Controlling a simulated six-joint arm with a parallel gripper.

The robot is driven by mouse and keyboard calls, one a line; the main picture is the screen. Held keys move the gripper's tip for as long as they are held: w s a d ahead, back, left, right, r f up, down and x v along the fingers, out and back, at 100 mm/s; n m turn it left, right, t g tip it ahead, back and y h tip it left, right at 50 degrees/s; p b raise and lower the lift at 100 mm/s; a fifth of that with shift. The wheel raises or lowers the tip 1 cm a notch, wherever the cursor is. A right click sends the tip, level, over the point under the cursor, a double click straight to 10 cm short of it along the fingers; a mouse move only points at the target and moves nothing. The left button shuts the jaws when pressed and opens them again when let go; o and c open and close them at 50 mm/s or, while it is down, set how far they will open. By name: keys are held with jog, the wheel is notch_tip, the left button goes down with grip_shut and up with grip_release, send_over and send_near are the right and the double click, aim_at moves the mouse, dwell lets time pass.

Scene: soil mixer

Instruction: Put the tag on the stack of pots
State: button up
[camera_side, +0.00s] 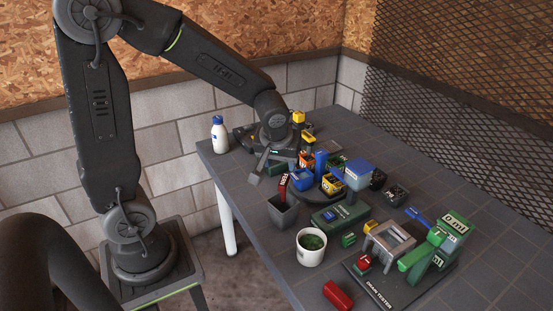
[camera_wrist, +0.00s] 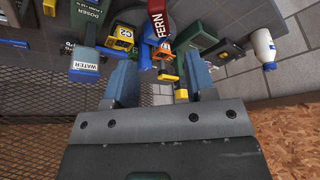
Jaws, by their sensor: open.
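A red tag (camera_side: 284,187) stands upright at the mouth of the dark grey stack of pots (camera_side: 283,212), left of centre on the table. Its lower end appears to be inside the top rim. In the wrist view the tag (camera_wrist: 156,20), lettered FERN, shows at the top, beyond my fingertips. My gripper (camera_side: 275,166) is open and hangs above the table, behind the tag and apart from it. Its two spread fingers (camera_wrist: 160,68) hold nothing in the wrist view.
A white cup with green contents (camera_side: 311,246) stands in front of the pots, with a dark green box (camera_side: 340,216) to the right. Coloured containers crowd the area behind, including a yellow C2 one (camera_wrist: 122,38). A white bottle (camera_side: 219,135) is at back left. The drain tester (camera_side: 390,270) is at front right.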

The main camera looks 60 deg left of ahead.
jog(key=s+d+r+m+t+h, duration=0.1)
jog(key=s+d+r+m, duration=0.3)
jog(key=s, duration=0.3)
jog(key=s+d+r+m+t+h, duration=0.1)
jog(key=s+d+r+m+h, duration=0.1)
jog(key=s+d+r+m, duration=0.3)
notch_tip(320, 180, up, 2)
jog(key=shift+s+r, duration=0.1)
jog(key=shift+s, duration=0.85)
